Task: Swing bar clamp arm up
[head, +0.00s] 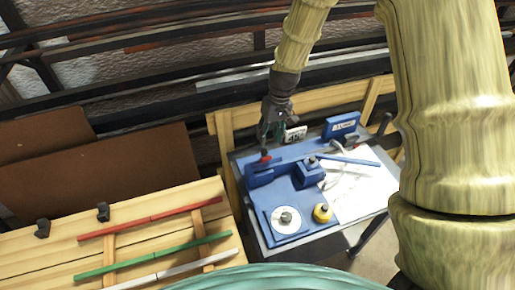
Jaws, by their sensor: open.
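A blue bending fixture (293,196) stands on a small grey-topped table. A long thin blue arm (348,160) lies nearly flat, running right from the block (311,172) in the middle of the fixture. I take it for the bar clamp arm, but cannot be sure. My gripper (268,148) is open and hangs above the fixture's left rear part, pointing down, to the left of that arm. A small red piece (265,157) shows just below the fingers. I cannot tell whether they touch it.
A white disc (286,219) and a yellow knob (322,213) sit at the fixture's front. White paper (352,182) lies to its right. A wooden bench (50,262) at left carries red (150,218), green (152,257) and white (180,270) laths. A rail (240,117) runs behind.

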